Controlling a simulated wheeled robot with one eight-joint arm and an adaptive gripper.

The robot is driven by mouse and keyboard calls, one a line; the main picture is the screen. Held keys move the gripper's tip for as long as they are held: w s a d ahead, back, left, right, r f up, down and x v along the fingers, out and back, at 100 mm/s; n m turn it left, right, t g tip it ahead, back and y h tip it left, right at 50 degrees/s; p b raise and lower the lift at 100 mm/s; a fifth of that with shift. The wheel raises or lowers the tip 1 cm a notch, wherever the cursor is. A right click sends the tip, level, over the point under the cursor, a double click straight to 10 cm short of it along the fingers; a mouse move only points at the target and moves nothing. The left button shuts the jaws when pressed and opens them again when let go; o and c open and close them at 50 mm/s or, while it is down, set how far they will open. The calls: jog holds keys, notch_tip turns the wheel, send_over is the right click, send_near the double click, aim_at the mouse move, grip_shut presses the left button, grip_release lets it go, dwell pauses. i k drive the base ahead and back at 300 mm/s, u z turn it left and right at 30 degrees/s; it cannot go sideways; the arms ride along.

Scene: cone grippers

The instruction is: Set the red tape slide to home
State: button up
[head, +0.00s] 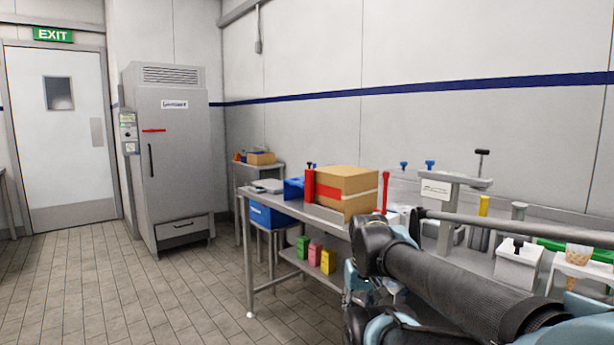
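A brown carton (352,183) stands on the near-left part of the steel bench, with a red band across its front and a pale strip on its right side. A red upright post (309,187) with a dark top stands at its left, and a second red upright (385,191) stands at its right. I cannot tell which red part is the tape slide or where its home position is. The carton's foot is partly behind a low grey edge. My arm crosses the lower right, in front of the bench. I cannot make out my gripper in this view.
The steel bench (275,206) runs to the right, carrying a white block (517,264), a cone in a holder (579,255) and a grey T-shaped stand (450,182). Coloured boxes (315,253) sit on its lower shelf. The tiled floor (150,295) at left is clear.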

aim_at(309, 173)
jog(key=k, duration=1.25)
jog(key=u, duration=0.6)
jog(key=i, duration=1)
jog(key=u, duration=0.45)
